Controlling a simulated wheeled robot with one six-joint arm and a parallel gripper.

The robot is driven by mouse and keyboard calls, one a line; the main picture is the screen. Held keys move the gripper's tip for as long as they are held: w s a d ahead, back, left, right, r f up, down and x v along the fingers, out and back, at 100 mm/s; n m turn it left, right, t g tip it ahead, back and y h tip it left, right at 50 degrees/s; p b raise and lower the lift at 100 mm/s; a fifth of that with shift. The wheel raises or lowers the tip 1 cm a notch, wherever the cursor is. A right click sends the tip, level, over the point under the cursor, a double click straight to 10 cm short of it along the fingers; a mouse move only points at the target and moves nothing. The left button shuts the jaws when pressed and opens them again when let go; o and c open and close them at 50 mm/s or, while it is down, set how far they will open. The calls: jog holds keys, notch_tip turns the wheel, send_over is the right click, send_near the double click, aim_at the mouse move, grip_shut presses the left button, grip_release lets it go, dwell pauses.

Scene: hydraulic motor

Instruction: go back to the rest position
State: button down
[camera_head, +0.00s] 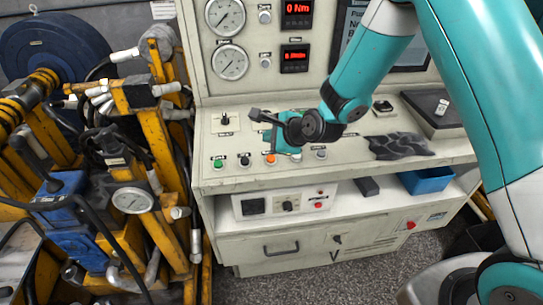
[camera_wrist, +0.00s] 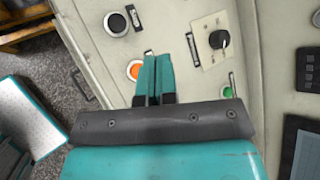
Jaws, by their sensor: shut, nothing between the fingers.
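My gripper (camera_wrist: 156,58) shows at the centre of the wrist view, its two teal fingers together with nothing between them. The fingers lie in front of the control panel, between an orange button (camera_wrist: 133,70) and a black rotary knob (camera_wrist: 218,40). In the head view my gripper (camera_head: 288,142) hangs low over the bench's sloping panel (camera_head: 235,180), behind the orange button (camera_head: 270,159). The wrist joint partly hides it there. I cannot tell whether the fingertips touch the panel. My arm reaches in from the upper right.
A green button (camera_head: 218,163) and a black button (camera_head: 245,160) sit on the panel. A dark cloth (camera_head: 400,146) lies to the right. Gauges and red displays (camera_head: 297,10) stand behind. A blue bin (camera_head: 427,181) is on the lower shelf. Yellow machinery (camera_head: 115,150) crowds the left.

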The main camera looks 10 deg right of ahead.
dwell(0.5)
jog(key=s+a+r+n+g+b, duration=0.2)
jog(key=s+r+n+g+b, duration=0.15)
jog(key=s+r+n, duration=0.7)
jog(key=s+d+r+n+g+b, duration=0.1)
jog(key=s+d+n+g, duration=0.1)
jog(key=s+n, duration=0.5)
jog(key=s+d+r+n+g+h, duration=0.1)
jog(key=s+d+n+g, duration=0.1)
jog(key=s+n, duration=0.6)
jog(key=s+g, duration=0.1)
jog(key=s, duration=0.5)
jog(key=shift+s+r+b, duration=0.15)
jog(key=shift+r+b, duration=0.25)
jog(key=shift+n+g, duration=0.25)
